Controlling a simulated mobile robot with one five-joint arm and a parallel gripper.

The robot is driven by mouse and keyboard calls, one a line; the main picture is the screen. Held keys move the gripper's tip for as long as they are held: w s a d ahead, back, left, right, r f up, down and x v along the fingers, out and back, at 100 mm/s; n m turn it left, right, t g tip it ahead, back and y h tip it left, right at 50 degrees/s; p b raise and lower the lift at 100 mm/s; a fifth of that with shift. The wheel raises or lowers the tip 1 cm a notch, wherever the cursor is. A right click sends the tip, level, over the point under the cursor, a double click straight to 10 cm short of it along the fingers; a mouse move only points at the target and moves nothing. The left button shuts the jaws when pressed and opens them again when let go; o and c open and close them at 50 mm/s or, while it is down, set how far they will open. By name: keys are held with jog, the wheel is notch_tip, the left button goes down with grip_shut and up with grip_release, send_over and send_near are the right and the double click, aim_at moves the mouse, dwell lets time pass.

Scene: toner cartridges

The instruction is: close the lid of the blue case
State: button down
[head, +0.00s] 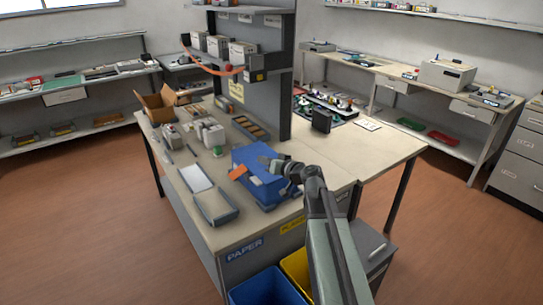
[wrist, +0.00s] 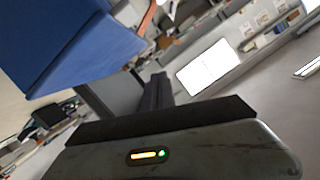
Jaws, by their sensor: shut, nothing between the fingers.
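The blue case (head: 266,187) sits near the front right of the workbench. Its blue lid (head: 250,156) looks raised at a tilt; my arm hides part of the case, so I cannot tell the exact angle. An orange piece (head: 238,172) shows at its left side. My gripper (head: 279,164) is shut and empty, over the right part of the case and close to the lid; I cannot tell whether they touch. In the wrist view a large blue part of the case (wrist: 70,45) fills the upper left, beside my gripper (wrist: 155,90).
A grey tray (head: 216,208) and a white sheet (head: 195,178) lie left of the case. A cardboard box (head: 160,103) stands at the bench's far left. Blue (head: 262,289) and yellow (head: 296,268) bins stand below the front edge.

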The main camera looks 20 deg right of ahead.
aim_at(258, 185)
jog(key=f+n+b, duration=0.1)
jog(key=f, duration=0.1)
jog(key=a+f+n+h+b, duration=0.1)
jog(key=f+b, duration=0.1)
jog(key=s+a+f+b, duration=0.1)
jog(key=f+b, duration=0.1)
jog(key=shift+a+f+n, duration=0.25)
jog(key=shift+f+n, duration=0.05)
jog(key=shift+n, duration=0.1)
jog(key=shift+a+f+b, duration=0.15)
jog(key=shift+f+b, duration=0.75)
jog(key=shift+f, duration=0.05)
jog(key=shift+s+f, duration=0.1)
